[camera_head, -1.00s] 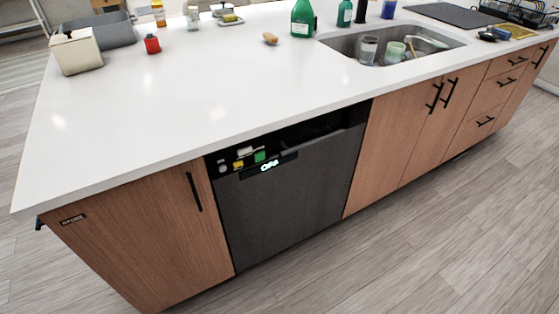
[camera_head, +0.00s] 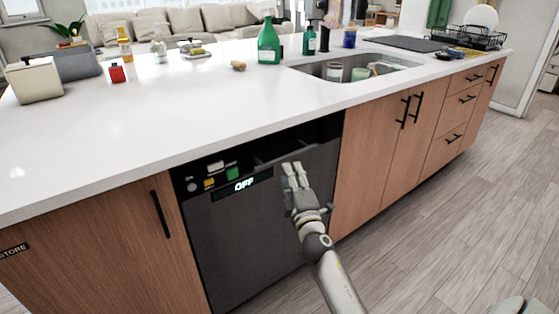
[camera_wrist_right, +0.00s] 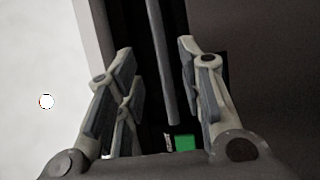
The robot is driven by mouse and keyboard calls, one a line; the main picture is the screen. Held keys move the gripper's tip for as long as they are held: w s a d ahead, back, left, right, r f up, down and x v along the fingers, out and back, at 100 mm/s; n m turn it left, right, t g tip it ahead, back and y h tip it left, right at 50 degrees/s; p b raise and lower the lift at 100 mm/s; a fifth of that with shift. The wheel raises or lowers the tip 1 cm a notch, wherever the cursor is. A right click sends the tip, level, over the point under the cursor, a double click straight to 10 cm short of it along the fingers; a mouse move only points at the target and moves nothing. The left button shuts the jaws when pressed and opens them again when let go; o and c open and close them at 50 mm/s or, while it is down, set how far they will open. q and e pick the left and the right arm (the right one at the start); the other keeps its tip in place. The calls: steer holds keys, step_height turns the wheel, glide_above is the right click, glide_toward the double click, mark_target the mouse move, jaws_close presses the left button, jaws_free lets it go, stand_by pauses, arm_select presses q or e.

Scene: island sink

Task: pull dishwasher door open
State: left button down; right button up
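The dishwasher door (camera_head: 250,235) is a dark grey front panel under the white counter, and it stands closed. A lit display (camera_head: 244,184) on it reads OFF. A bar-like handle edge (camera_head: 322,141) runs along its dark top recess. My right gripper (camera_head: 294,172) is in front of the upper part of the door, near that edge. In the right wrist view, the right gripper (camera_wrist_right: 158,82) is open, with a long grey bar (camera_wrist_right: 163,60) between its fingers; contact cannot be told.
Wooden cabinets with black handles (camera_head: 160,214) flank the dishwasher. The counter (camera_head: 150,120) overhangs the door's top. A sink (camera_head: 350,68) and bottles are on the counter. Wood floor (camera_head: 430,215) lies clear in front at the right.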

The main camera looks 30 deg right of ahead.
mark_target(285, 156)
arm_select(q)
steer(key=shift+w+d+r, duration=0.1)
steer(key=shift+w+r, duration=0.1)
steer(key=shift+r, duration=0.25)
steer(key=shift+w+r, duration=0.15)
steer(key=shift+r, duration=0.3)
arm_select(e)
steer(key=shift+x, duration=3.95)
steer(key=shift+f, duration=0.1)
arm_select(q)
steer(key=shift+s+f, duration=0.1)
steer(key=shift+s, duration=0.05)
arm_select(e)
jaws_close()
